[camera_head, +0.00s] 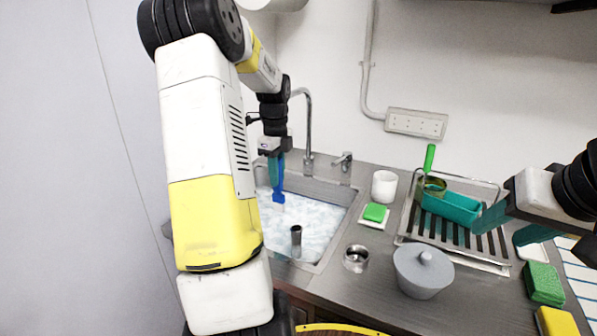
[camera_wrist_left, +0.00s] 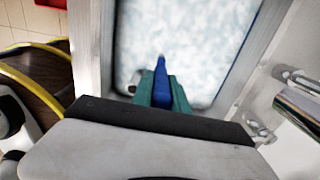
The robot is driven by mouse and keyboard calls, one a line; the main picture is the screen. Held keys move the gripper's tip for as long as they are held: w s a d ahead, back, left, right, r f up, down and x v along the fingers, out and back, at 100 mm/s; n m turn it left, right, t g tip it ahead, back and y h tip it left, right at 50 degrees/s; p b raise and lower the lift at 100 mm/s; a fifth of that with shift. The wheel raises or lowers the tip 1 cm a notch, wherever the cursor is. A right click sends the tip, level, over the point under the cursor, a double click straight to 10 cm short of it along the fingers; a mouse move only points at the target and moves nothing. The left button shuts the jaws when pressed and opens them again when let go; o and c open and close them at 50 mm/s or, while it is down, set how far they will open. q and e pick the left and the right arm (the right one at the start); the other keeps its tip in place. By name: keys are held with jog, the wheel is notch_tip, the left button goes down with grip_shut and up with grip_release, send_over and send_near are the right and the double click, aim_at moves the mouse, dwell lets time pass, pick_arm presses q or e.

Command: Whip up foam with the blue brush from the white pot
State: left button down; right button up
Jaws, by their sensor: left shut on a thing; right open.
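The blue brush (camera_head: 279,194) is upright in my left gripper (camera_head: 277,168), which is shut on it over the sink (camera_head: 335,225). Its lower end is at or just above the white foam (camera_head: 318,215); I cannot tell if it touches. In the left wrist view the blue brush (camera_wrist_left: 160,72) sticks out between the teal fingers of my left gripper (camera_wrist_left: 160,92), against the foam (camera_wrist_left: 190,40). The white pot (camera_head: 384,186) stands upright on the counter right of the sink. My right gripper (camera_head: 510,228) is open and empty near the dish rack's right side.
A dark cylinder (camera_head: 296,240) stands in the sink. A tap (camera_head: 308,125) rises behind it. A green sponge (camera_head: 375,212), a metal cup (camera_head: 356,259) and a grey lidded pot (camera_head: 423,273) are on the counter. The dish rack (camera_head: 415,228) holds a teal container (camera_head: 452,207).

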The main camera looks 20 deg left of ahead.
pick_arm(q)
jog(key=shift+r, duration=2.55)
